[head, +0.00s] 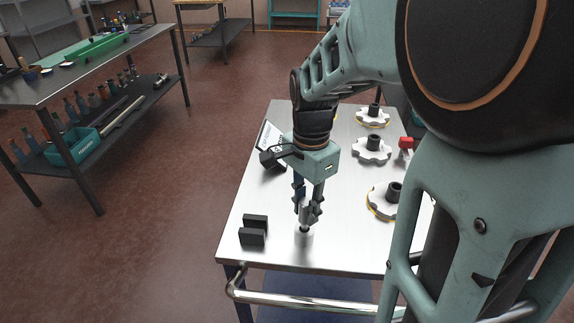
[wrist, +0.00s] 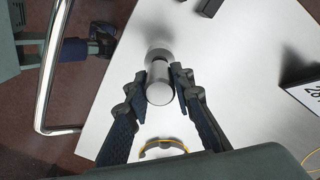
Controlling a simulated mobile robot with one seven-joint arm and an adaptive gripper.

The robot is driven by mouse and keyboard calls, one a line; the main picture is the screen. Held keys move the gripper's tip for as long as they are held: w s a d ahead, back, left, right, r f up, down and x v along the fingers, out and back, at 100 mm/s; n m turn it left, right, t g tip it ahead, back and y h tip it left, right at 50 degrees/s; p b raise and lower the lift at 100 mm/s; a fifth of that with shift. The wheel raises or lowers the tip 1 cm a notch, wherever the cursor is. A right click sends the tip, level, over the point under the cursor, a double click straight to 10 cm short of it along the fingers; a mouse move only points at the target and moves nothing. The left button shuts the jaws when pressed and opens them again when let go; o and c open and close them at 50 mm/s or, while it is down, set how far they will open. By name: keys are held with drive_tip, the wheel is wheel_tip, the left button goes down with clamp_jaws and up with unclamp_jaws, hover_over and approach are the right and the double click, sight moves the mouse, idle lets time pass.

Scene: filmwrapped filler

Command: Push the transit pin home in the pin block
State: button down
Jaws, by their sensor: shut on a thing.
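A grey metal cylinder, seemingly the transit pin (wrist: 159,92), is upright between my gripper's fingertips (wrist: 160,84). My gripper also shows in the head view (head: 308,207), pointing down near the table's front edge, shut on that cylinder. Directly below is a short, pale metallic round piece (head: 303,238), also in the wrist view (wrist: 157,53). A dark narrow part shows between the two; I cannot tell how deep it goes in. A black block in two raised parts (head: 252,237) stands to the left, clear of my gripper. Which piece is the pin block is not certain.
The steel table (head: 270,190) has a front rail (head: 310,303). Several white lobed knobs with dark hubs (head: 372,150) stand on the right. A printed white sign (head: 268,138) and a red piece (head: 406,143) are farther back. The left middle of the table is clear.

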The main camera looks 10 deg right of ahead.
drive_tip(key=shift+f+b, duration=1.1)
drive_tip(key=shift+f, duration=0.55)
drive_tip(key=c, duration=1.1)
unclamp_jaws()
wheel_tip(320, 180, up, 8)
drive_tip(key=p, duration=0.7)
drive_tip(key=shift+r, duration=0.1)
